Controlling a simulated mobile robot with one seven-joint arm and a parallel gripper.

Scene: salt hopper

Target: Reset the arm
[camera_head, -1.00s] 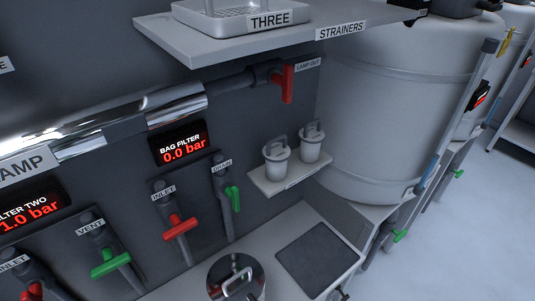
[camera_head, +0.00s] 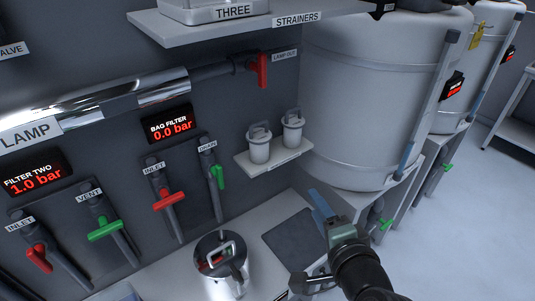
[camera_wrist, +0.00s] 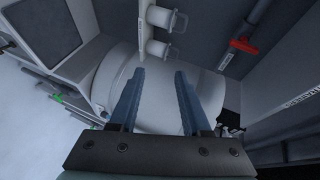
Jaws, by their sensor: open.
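My gripper (camera_head: 322,207) is in the lower right of the head view, in front of the bench and the dark mat. In the wrist view my gripper (camera_wrist: 158,90) shows two blue-grey fingers spread apart with nothing between them. The large pale tank (camera_wrist: 150,122) lies behind the fingers there. My gripper touches nothing that I can see.
Two white strainer cups (camera_head: 259,145) stand on a small wall shelf (camera_head: 274,163). A steel lidded vessel (camera_head: 222,284) stands on the bench. Red and green valve handles (camera_head: 168,200) line the wall. Large tanks (camera_head: 365,100) stand at right; open floor (camera_head: 480,210) lies beyond.

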